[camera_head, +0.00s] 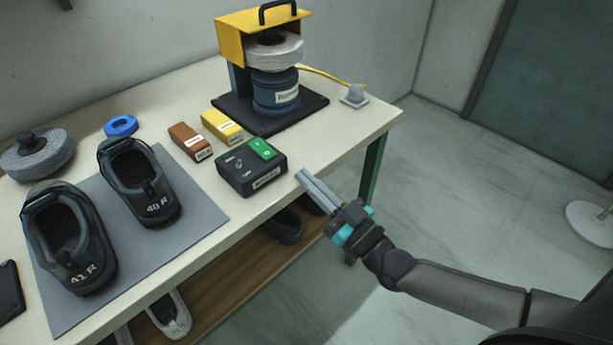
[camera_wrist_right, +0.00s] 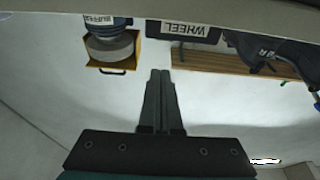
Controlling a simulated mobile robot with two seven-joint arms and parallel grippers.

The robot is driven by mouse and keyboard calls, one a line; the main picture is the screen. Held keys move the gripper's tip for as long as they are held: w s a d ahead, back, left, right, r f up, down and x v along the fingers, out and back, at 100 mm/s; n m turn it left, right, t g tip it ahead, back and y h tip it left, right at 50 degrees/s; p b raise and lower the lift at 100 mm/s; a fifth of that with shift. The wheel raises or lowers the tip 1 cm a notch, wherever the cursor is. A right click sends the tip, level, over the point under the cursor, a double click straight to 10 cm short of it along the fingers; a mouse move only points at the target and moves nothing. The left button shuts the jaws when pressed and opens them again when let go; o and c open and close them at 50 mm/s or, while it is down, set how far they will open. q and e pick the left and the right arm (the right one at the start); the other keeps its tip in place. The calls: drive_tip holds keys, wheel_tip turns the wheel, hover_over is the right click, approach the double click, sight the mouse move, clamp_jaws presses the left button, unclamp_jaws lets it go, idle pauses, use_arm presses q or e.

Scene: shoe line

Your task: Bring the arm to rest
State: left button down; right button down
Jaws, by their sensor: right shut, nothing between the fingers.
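My right gripper (camera_head: 305,179) is shut and empty. In the head view it is off the front edge of the table, just right of the black control box (camera_head: 247,176), and it points up and left. The gap between its tips and the box looks small. In the right wrist view the shut fingers (camera_wrist_right: 160,75) point at the picture's top, toward the box's face labelled "WHEEL" (camera_wrist_right: 190,29). My right arm comes in from the lower right. My left gripper is not in view.
A lower shelf (camera_head: 215,290) holds more shoes.

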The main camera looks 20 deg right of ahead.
drive_tip(key=s+d+f+g+h, duration=0.2)
drive_tip(key=s+f+g, duration=0.1)
drive_tip(key=f, duration=0.8)
drive_tip(key=s+d+f+g+h, duration=0.2)
drive_tip(key=s+f+g, duration=0.1)
drive_tip(key=f, duration=0.8)
drive_tip(key=s+d+f+g+h, duration=0.1)
drive_tip(key=s+f+g+h, duration=0.15)
drive_tip(key=f, duration=0.75)
drive_tip(key=s+a+f+g, duration=0.1)
drive_tip(key=s+f+g, duration=0.4)
drive_tip(key=s, duration=0.8)
drive_tip(key=s+a+f+m+g, duration=0.1)
drive_tip(key=s+f+g, duration=0.3)
drive_tip(key=s+f, duration=0.6)
drive_tip(key=s+h, duration=0.1)
drive_tip(key=s, duration=0.2)
drive_tip(key=shift+a+f+m+g, duration=0.3)
drive_tip(key=shift+a+f+g, duration=0.05)
